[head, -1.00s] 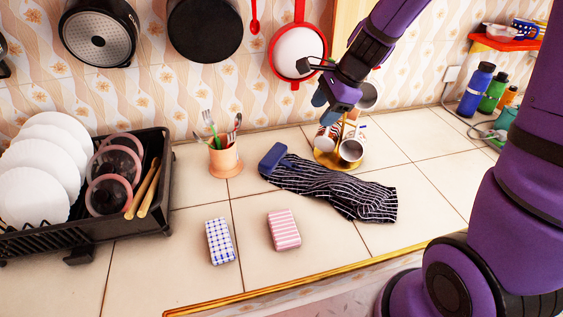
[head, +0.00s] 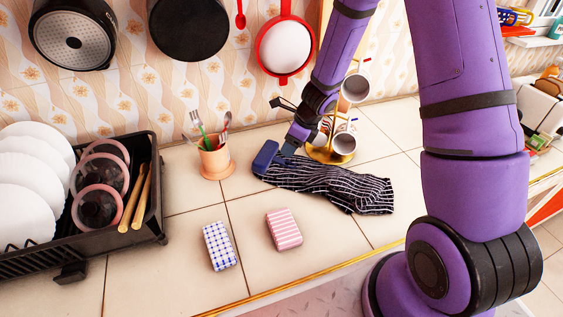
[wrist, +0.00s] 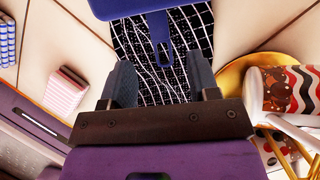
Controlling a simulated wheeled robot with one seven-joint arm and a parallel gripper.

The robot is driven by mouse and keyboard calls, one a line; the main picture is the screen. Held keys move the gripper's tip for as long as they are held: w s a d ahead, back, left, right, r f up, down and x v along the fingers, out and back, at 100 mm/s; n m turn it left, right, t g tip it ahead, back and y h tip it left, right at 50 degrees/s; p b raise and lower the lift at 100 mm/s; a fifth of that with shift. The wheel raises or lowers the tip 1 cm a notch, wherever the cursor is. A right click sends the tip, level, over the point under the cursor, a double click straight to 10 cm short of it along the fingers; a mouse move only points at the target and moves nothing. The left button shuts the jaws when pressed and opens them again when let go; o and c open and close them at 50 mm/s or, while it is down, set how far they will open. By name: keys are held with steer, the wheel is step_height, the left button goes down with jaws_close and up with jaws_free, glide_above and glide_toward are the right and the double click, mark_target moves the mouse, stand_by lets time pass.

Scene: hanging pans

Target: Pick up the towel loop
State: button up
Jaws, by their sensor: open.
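The towel (head: 335,185) is a dark cloth with white lines lying flat on the tiled counter. A blue piece (head: 265,157) sits at its left end; in the wrist view this blue piece (wrist: 150,7) is at the top edge, with a narrow blue loop (wrist: 160,30) running from it over the cloth. My gripper (head: 287,151) is close over the towel's left end in the head view. In the wrist view my gripper (wrist: 161,80) is open and empty, with the loop ahead of the gap between its fingers. The exact height above the cloth cannot be told.
A gold mug stand (head: 330,156) with mugs stands just right of my gripper. A utensil cup (head: 216,163) is to the left. A blue checked block (head: 219,246) and a pink striped block (head: 284,230) lie in front. A black dish rack (head: 145,235) is at far left.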

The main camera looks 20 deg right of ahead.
mark_target(283, 161)
steer(key=shift+s+d+x, duration=0.15)
steer(key=shift+x, duration=0.95)
steer(key=shift+s+d+x, duration=0.1)
steer(key=shift+d+x, duration=0.05)
steer(key=shift+x, duration=1.95)
jaws_close()
